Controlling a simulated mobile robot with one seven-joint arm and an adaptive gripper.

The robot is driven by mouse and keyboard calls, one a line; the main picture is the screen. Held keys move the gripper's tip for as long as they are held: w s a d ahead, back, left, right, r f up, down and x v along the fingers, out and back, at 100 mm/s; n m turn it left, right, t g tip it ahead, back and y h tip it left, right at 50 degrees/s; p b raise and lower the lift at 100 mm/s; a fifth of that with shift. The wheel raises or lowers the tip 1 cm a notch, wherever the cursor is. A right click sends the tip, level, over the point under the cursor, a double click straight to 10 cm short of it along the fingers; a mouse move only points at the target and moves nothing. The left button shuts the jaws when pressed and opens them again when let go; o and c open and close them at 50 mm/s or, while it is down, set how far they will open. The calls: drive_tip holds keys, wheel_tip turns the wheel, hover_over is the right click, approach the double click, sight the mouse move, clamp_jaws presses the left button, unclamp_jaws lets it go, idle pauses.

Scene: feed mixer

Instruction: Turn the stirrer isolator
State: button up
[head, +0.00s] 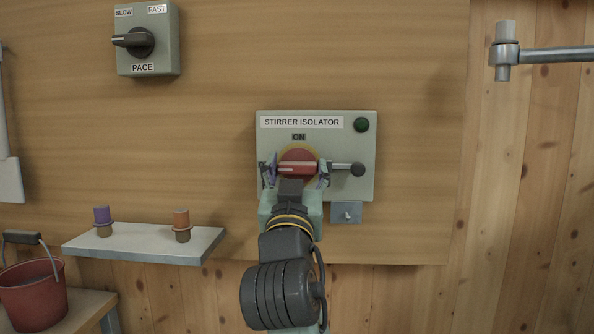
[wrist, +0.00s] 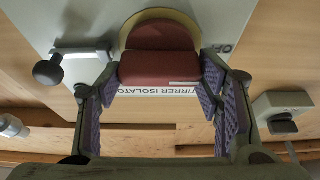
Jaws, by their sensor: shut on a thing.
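The stirrer isolator (head: 365,190) is a pale grey-green box on the wooden board, with its name at the top and "ON" above the dial. Its red knob (head: 298,158) sits on a yellow disc. The knob's pale line lies level and points left in the head view. In the wrist view the red knob (wrist: 160,66) is between the purple pads, with part of "OFF" on its right. My gripper (head: 296,172) is shut on the knob, one finger on each side. A metal lever with a black ball (head: 358,169) is right of the knob; its inner end is partly hidden.
A green lamp (head: 362,125) is at the box's top right. A small grey plate (head: 346,212) is below. The pace switch (head: 146,40) is upper left. A shelf (head: 145,252) with two capped pegs and a red bucket (head: 34,296) are lower left. A metal pipe (head: 550,55) is upper right.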

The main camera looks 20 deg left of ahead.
drive_tip(key=c, duration=0.5)
drive_tip(key=shift+m, duration=0.4)
drive_tip(key=m+h, duration=0.2)
drive_tip(key=m, duration=0.2)
drive_tip(key=shift+a+h, duration=0.1)
drive_tip(key=shift+h, duration=0.3)
drive_tip(key=m+h, duration=0.1)
drive_tip(key=m, duration=0.2)
drive_tip(key=m+h, duration=0.2)
drive_tip(key=m, duration=0.1)
drive_tip(key=shift+b, duration=0.35)
drive_tip(key=m+g+h, duration=0.1)
drive_tip(key=m, duration=0.2)
drive_tip(key=m+h, duration=0.1)
drive_tip(key=m, duration=0.3)
drive_tip(key=shift+g, duration=0.4)
drive_tip(key=shift+m+g+h, duration=0.3)
drive_tip(key=shift+m+g, duration=0.7)
drive_tip(key=shift+m, duration=1.3)
